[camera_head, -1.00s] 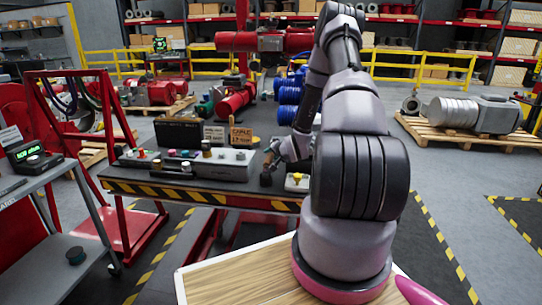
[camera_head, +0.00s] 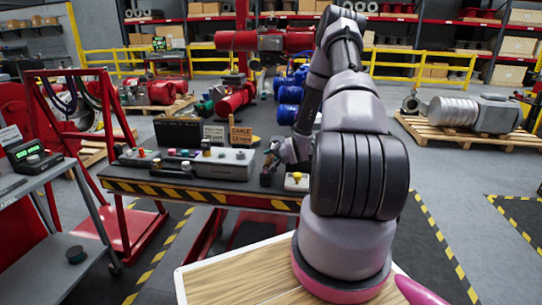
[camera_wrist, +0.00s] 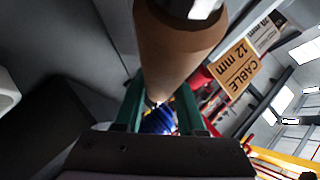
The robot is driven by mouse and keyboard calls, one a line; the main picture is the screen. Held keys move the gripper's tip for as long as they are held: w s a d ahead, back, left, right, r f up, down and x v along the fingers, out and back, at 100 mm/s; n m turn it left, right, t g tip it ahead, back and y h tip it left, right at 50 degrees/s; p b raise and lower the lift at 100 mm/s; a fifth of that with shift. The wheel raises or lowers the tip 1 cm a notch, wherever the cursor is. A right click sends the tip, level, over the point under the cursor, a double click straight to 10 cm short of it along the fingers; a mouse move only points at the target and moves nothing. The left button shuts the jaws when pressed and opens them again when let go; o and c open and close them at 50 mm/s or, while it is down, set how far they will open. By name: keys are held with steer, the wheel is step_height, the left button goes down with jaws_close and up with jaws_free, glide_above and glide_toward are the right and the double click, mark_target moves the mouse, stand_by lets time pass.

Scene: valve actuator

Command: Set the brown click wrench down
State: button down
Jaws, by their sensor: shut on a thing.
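The brown click wrench (camera_wrist: 172,55) fills the upper middle of the wrist view as a thick brown cylinder with a black and metal end. My gripper (camera_wrist: 160,100) has its green fingers shut on either side of it. In the head view my gripper (camera_head: 270,165) is low over the front right part of the dark workbench (camera_head: 130,178). The wrench is small and dark there, mostly hidden by the gripper. I cannot tell whether it touches the bench top.
A grey control box (camera_head: 228,165) with coloured knobs lies left of my gripper. A yellow-topped button box (camera_head: 297,180) is close on the right.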

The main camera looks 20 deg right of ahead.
steer(key=shift+f, duration=0.6)
steer(key=shift+c, duration=2.1)
jaws_free()
steer(key=shift+s+f, duration=0.1)
steer(key=v, duration=1)
steer(key=shift+s+r, duration=0.25)
steer(key=shift+r, duration=0.05)
